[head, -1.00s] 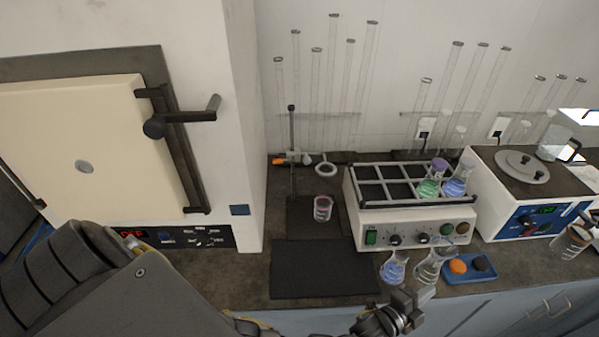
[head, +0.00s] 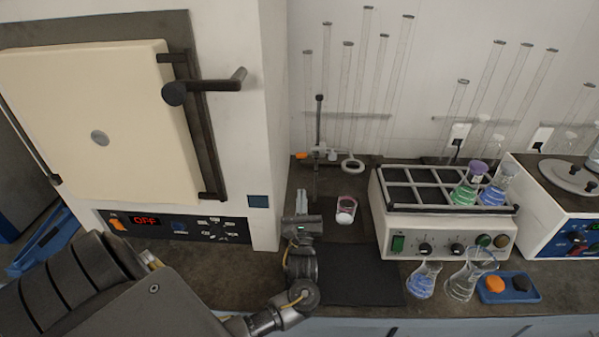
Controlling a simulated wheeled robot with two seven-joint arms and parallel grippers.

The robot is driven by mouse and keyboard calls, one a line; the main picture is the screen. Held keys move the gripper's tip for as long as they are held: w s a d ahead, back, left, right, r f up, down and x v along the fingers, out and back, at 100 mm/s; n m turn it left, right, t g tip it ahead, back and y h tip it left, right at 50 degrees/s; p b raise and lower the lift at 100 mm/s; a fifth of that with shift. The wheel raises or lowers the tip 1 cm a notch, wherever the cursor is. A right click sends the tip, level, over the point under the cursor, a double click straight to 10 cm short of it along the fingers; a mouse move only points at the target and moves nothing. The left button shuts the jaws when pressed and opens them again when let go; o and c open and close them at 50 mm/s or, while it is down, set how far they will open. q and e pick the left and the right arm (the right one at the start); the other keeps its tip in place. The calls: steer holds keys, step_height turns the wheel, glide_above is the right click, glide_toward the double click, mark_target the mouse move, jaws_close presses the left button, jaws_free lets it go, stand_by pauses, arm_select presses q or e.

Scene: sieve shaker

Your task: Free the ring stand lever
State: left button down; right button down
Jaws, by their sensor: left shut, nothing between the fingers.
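The ring stand has a thin dark upright rod (head: 318,118), with a small clamp partly up it. An orange-tipped lever (head: 302,155) sticks out to the left of the clamp. A metal ring (head: 352,165) sticks out to the right. My left gripper (head: 301,194) is shut and empty, its fingers pointing up the picture toward the stand. It appears below the orange tip, with a visible gap between them. My right gripper is not in view.
An oven with a protruding handle (head: 205,86) stands at the left. A rack shaker (head: 445,235) holding two flasks stands at the right. Several tall glass tubes stand along the back wall. A black mat (head: 362,275) and two flasks are at the front.

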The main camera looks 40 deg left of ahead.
mark_target(306, 155)
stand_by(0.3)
arm_select(q)
steer(key=p+x, duration=0.2)
steer(key=x, duration=0.8)
